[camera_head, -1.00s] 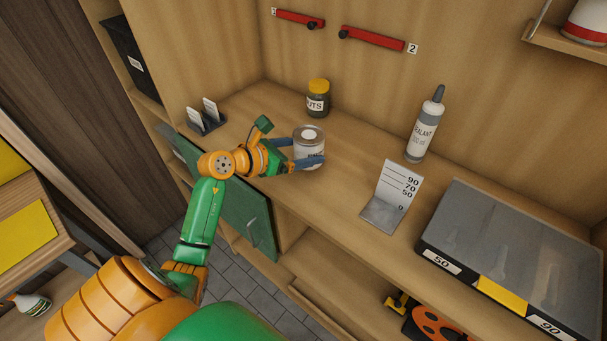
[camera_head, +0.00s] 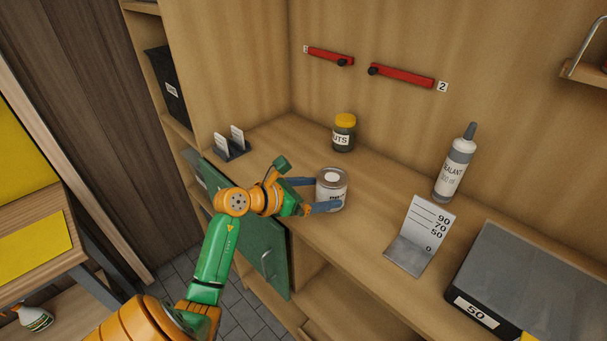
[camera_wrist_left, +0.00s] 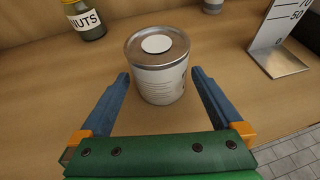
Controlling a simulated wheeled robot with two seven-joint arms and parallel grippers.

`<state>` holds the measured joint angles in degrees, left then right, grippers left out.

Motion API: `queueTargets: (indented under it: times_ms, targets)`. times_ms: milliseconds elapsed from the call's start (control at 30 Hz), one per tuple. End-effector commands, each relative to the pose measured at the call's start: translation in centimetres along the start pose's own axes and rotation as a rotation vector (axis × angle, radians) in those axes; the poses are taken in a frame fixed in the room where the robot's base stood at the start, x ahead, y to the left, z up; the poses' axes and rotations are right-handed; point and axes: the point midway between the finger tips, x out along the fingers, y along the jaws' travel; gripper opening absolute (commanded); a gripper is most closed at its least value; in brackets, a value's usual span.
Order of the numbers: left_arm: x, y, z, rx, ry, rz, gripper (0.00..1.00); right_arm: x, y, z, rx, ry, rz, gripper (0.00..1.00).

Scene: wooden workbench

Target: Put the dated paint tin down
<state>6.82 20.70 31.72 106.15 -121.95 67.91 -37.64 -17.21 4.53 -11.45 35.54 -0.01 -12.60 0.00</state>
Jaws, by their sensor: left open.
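The paint tin (camera_head: 331,190) is a silver can with a pale label and a round white patch on its lid. It stands upright on the wooden bench top. It also shows in the left wrist view (camera_wrist_left: 158,72), just ahead of and partly between the fingers. My left gripper (camera_head: 318,194) is open, with one blue finger on each side of the tin. In the left wrist view (camera_wrist_left: 160,82) a gap shows between each finger and the tin. A date on the label cannot be read. My right gripper is not in view.
A yellow-lidded nuts jar (camera_head: 344,133) stands behind the tin. A sealant bottle (camera_head: 455,163), a bent metal gauge (camera_head: 420,237) and a grey case (camera_head: 520,285) are to the right. A card holder (camera_head: 231,145) is at the left. Bare bench lies around the tin.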

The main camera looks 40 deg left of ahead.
Motion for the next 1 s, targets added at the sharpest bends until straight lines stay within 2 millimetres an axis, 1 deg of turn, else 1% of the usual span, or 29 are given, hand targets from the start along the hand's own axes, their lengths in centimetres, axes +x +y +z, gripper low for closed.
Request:
queueTargets:
  times_ms: [100, 300, 400, 500, 567, 1000]
  targets:
    - [-2.7, 0.1, -0.3, 0.006, 0.003, 0.003, 1.00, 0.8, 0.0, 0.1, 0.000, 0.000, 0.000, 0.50]
    - [-7.6, -0.1, -0.3, 0.007, 0.005, 0.001, 1.00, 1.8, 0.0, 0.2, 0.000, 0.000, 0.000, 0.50]
    - [-9.3, 0.0, -0.2, 0.003, 0.001, 0.001, 1.00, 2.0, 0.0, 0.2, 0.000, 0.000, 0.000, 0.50]
    - [-10.1, -0.1, -0.1, 0.003, 0.003, -0.002, 1.00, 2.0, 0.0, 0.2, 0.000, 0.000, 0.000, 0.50]
    - [-10.3, -0.1, 0.0, 0.003, 0.001, -0.003, 1.00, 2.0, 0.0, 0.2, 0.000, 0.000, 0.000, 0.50]
    - [-10.3, -0.1, 0.0, 0.002, 0.001, -0.002, 1.00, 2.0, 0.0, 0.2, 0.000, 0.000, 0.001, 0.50]
